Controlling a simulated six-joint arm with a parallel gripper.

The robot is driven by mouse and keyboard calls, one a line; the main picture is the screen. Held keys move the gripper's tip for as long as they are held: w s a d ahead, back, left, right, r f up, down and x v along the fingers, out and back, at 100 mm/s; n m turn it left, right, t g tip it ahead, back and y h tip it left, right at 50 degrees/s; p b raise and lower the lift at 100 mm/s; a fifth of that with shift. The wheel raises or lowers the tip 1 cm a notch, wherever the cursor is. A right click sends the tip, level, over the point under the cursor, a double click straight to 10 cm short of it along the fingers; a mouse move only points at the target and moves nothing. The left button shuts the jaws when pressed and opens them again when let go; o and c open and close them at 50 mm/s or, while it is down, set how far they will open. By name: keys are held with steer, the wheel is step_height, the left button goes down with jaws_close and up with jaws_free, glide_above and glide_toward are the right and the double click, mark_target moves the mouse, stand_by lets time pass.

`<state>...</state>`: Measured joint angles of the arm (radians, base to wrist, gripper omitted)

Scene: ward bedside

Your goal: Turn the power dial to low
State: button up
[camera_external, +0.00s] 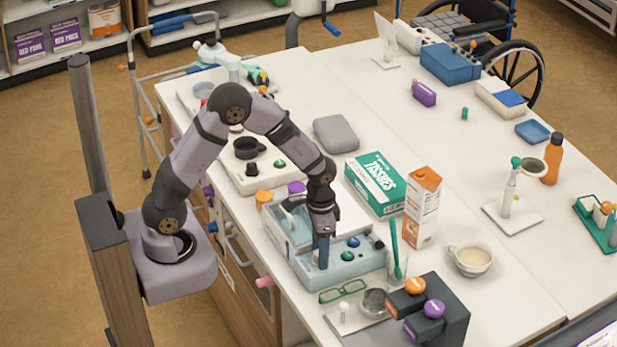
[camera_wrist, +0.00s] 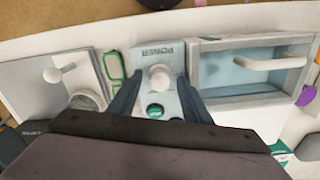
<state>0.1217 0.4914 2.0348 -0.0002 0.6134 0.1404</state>
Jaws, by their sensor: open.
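The power dial (camera_wrist: 160,77) is a pale, rounded knob below the upside-down word POWER on a light blue panel (camera_wrist: 170,57), in the wrist view. My gripper (camera_wrist: 160,88) is open, with one dark finger on each side of the dial. I cannot tell whether the fingers touch it. In the external view my gripper (camera_external: 322,256) points down over the left end of the light blue control box (camera_external: 345,272). The dial is hidden there behind the fingers. Its pointer setting and the low mark are not readable.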

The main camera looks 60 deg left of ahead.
steer(key=shift+r, duration=0.1)
steer(key=shift+r+b, duration=0.95)
steer(key=shift+r, duration=2.65)
steer(key=s+a+f+n, duration=0.1)
steer(key=s+a, duration=0.1)
steer(key=s, duration=0.5)
steer(key=s+a+n, duration=0.2)
steer(key=s, duration=0.6)
steer(key=shift+s+a+f, duration=0.15)
steer(key=shift+a+f, duration=0.15)
steer(key=shift+f, duration=0.1)
